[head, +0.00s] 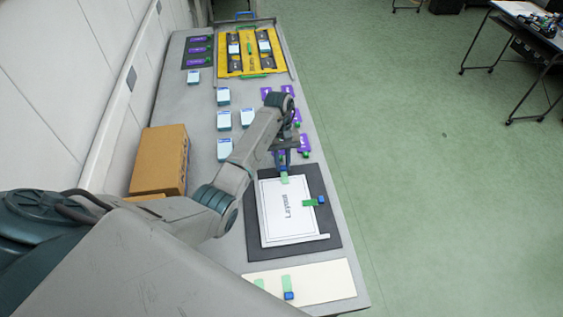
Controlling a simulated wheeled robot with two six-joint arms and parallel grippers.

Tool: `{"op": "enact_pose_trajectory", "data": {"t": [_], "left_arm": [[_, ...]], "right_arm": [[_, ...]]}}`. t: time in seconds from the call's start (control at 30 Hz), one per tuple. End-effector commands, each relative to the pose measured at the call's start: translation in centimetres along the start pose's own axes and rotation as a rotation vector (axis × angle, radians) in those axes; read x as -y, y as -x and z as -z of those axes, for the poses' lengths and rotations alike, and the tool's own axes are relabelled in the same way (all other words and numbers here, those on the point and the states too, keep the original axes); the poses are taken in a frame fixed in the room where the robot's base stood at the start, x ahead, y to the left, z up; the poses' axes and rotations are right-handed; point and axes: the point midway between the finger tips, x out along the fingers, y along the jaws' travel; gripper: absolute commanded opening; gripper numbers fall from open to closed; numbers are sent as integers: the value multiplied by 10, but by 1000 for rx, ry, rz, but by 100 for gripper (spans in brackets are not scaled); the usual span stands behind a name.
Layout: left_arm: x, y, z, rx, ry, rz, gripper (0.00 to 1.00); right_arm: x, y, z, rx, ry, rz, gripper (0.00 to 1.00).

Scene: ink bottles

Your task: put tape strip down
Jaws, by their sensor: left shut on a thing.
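My left gripper (283,160) is shut on a tape strip (284,178), green with a blue end, at the top edge of the white layout sheet (275,225). The strip hangs below the fingers; I cannot tell if it touches the sheet. Another tape strip (314,201) lies across the sheet's right edge. Two more green strips, one with a blue end (288,288), are at the cream board (325,283) near the front. The sheet lies on a dark mat (325,235). My right gripper is not in view.
A cardboard box (160,160) stands at the table's left side. Several light blue and white packs (224,120) stand mid-table, with purple items (304,143) at the right edge. A yellow tray (250,64) holds dark items at the back. My left arm hides part of the table.

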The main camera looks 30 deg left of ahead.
Motion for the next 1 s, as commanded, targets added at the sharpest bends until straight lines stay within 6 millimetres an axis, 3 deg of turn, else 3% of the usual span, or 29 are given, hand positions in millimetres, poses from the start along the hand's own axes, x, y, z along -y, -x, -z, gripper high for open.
{"op": "enact_pose_trajectory", "data": {"t": [0.07, 0.1, 0.2, 0.67, 1.0], "left_arm": [[0, -4, 2, 0, 0, 0, 10], [0, -4, 2, 0, 0, 0, 21], [0, -3, 1, 0, 0, 0, 41], [0, 4, -2, 0, 0, 0, 41], [0, 56, -3, 0, 0, -1, 41]], "right_arm": [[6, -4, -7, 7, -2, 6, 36], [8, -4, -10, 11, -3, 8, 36], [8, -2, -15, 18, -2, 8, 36], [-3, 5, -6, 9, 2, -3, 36], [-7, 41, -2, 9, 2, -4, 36]]}}
